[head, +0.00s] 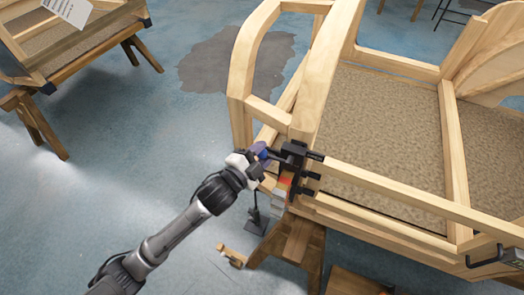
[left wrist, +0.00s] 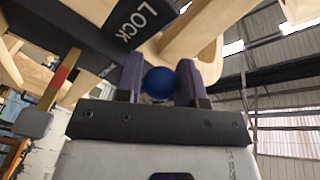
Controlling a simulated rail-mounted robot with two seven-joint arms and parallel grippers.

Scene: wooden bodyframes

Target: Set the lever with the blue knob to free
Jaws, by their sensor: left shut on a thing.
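The blue knob (left wrist: 159,83) sits between the two purple fingers of my left gripper (left wrist: 160,80) in the left wrist view. The fingers are shut on it. In the head view my left gripper (head: 258,156) is at the dark lever bracket (head: 293,155) on the corner of the wooden frame, and the knob shows there only as a small blue spot. A dark plate (left wrist: 125,25) marked LOCK is close above the knob in the left wrist view. Most of the lever is hidden, so its setting cannot be told. My right gripper is not in view.
The wooden bodyframe (head: 390,195) fills the right side, on a wooden trestle (head: 298,240). A red and grey part (head: 281,193) hangs below the bracket. Another wooden frame (head: 75,50) stands at upper left. Bare blue floor (head: 130,190) lies around my left arm.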

